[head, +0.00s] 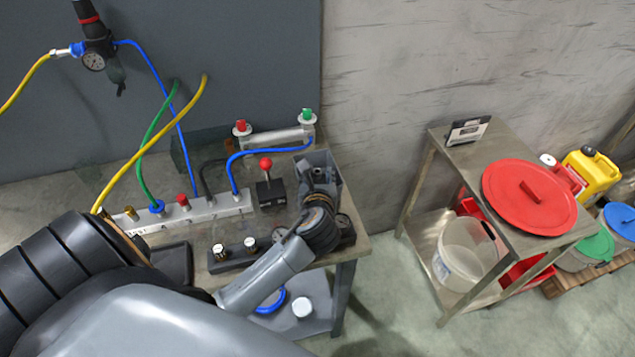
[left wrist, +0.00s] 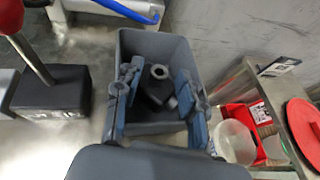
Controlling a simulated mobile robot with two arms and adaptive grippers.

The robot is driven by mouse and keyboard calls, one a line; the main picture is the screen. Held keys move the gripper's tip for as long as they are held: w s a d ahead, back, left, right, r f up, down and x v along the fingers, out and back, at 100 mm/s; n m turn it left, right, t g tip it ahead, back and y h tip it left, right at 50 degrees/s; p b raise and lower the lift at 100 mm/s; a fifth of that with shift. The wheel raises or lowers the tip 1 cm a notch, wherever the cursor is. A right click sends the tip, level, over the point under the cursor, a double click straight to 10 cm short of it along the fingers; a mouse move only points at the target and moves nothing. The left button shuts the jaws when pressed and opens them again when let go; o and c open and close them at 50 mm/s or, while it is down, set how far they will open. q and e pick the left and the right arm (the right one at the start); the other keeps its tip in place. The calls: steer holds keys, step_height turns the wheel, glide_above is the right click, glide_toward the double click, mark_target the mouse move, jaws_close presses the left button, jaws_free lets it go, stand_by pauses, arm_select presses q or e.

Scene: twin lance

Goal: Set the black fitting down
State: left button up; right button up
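The black fitting (left wrist: 155,88), a dark piece with a round hole at its top end, lies inside a grey bin (left wrist: 178,48) in the left wrist view. The bin (head: 331,160) stands at the back right corner of the bench in the head view. My left gripper (head: 319,178) reaches into the bin from above. Its two blue-padded fingers are spread, one on each side of the fitting, with gaps visible between them. The fitting's lower part is partly hidden in the shade. My right gripper is not in view.
Left of the bin stands a black box with a red-knobbed lever (head: 270,190). A manifold (head: 200,209) with coloured hoses lies further left. A metal cart (head: 468,157) with a red lid (head: 528,196) stands to the right, apart from the bench.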

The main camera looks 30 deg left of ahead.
arm_select(q)
steer(key=v, duration=1)
steer(key=shift+s+d+r+b, duration=0.15)
steer(key=shift+s+d+b, duration=0.1)
steer(key=shift+b, duration=0.05)
